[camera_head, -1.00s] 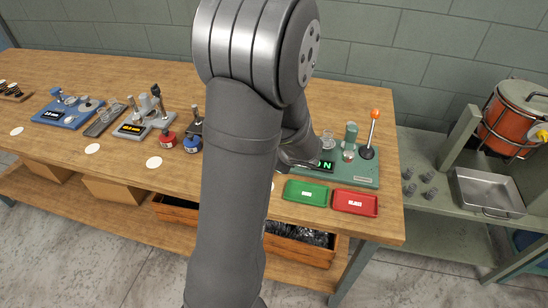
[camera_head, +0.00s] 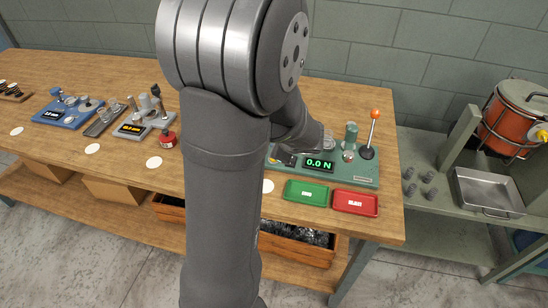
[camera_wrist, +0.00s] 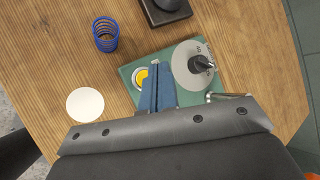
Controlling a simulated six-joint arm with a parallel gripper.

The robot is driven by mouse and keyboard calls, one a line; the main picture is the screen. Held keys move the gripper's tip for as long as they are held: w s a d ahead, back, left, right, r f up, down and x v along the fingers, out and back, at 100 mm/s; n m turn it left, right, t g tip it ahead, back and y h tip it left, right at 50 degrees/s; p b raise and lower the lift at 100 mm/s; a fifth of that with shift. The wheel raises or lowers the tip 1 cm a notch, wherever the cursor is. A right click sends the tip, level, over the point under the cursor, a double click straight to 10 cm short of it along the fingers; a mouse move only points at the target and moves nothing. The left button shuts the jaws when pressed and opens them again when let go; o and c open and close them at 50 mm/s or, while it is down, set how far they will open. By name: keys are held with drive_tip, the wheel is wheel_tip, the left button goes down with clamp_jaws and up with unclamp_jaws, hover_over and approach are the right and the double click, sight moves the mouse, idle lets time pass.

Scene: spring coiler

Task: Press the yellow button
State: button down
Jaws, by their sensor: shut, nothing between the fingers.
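The yellow button (camera_wrist: 141,77) shows in the wrist view, in a pale ring on a teal base plate (camera_wrist: 128,71). My gripper (camera_wrist: 155,68) is shut and empty, its blue fingers just right of the button and overlapping its right side in the picture. I cannot tell whether they touch it. In the head view my arm hides the button and the gripper. The green tester there (camera_head: 354,180) has a display (camera_head: 319,164) reading 0.0 N.
In the wrist view, a silver dial (camera_wrist: 185,72) with a black knob stands right of my fingers. A blue spring (camera_wrist: 105,36) stands up and left, and a white disc (camera_wrist: 85,105) lies left. In the head view, green (camera_head: 306,194) and red (camera_head: 355,203) trays sit in front of the tester.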

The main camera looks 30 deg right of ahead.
drive_tip(key=shift+r, duration=1.1)
wheel_tip(320, 180, up, 4)
drive_tip(key=shift+f, duration=0.1)
idle(0.3)
